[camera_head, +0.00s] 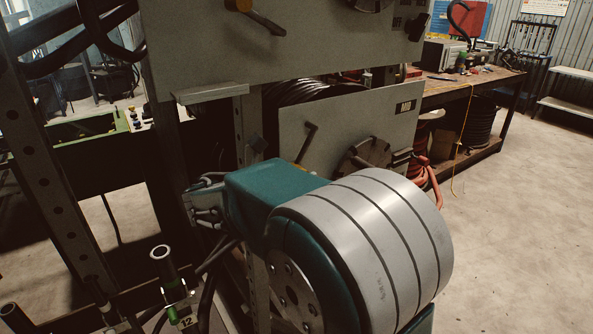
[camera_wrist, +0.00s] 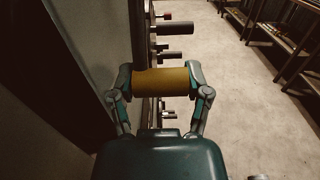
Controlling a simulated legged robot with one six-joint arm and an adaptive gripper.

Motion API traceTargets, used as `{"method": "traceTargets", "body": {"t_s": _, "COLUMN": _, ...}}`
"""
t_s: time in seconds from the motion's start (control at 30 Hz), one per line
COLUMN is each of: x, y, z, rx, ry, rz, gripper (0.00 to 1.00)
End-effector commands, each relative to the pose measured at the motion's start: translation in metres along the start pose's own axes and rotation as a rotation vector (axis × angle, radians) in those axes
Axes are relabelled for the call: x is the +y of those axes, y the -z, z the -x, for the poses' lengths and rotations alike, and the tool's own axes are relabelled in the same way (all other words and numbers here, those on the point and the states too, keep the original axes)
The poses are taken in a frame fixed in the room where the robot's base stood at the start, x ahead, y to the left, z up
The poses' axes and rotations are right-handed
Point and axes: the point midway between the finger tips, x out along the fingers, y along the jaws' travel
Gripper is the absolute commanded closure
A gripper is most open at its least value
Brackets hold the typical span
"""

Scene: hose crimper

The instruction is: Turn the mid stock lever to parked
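The panel labelled MID (camera_head: 347,110) stands behind my arm in the head view. A dark, crooked lever (camera_head: 310,140) rises from its left part and tilts to the upper right; my arm partly covers the panel below it. My gripper (camera_wrist: 160,78) shows in the wrist view with its two fingers well apart. A yellow-brown cylinder (camera_wrist: 160,82) spans the gap between the fingertips. I cannot tell whether they grip its ends or only stand around it.
A dark round fitting (camera_head: 370,158) sits on the MID panel right of the lever. An upper panel (camera_head: 320,45) with a brass-hubbed lever (camera_head: 262,20) overhangs it. Upright tubes (camera_head: 163,265) stand at lower left. Dark rods (camera_wrist: 175,29) project beyond my gripper. Floor (camera_head: 510,220) is clear at right.

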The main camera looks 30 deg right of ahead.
Motion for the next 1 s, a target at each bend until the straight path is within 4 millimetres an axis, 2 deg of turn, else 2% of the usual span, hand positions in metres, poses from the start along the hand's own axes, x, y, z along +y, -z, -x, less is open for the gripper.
{"method": "traceTargets", "body": {"t_s": 0.37, "x": 0.001, "y": -0.001, "z": 0.008, "rx": -0.004, "ry": -0.002, "rz": -0.001, "gripper": 0.26}}
{"method": "traceTargets", "body": {"t_s": 0.47, "x": 0.001, "y": 0.0, "z": 0.022, "rx": -0.003, "ry": -0.003, "rz": 0.0, "gripper": 0.26}}
{"method": "traceTargets", "body": {"t_s": 0.8, "x": 0.002, "y": 0.002, "z": 0.092, "rx": -0.002, "ry": -0.003, "rz": 0.002, "gripper": 0.26}}
{"method": "traceTargets", "body": {"t_s": 1.0, "x": 0.001, "y": 0.002, "z": 0.117, "rx": -0.002, "ry": 0.001, "rz": 0.002, "gripper": 0.26}}
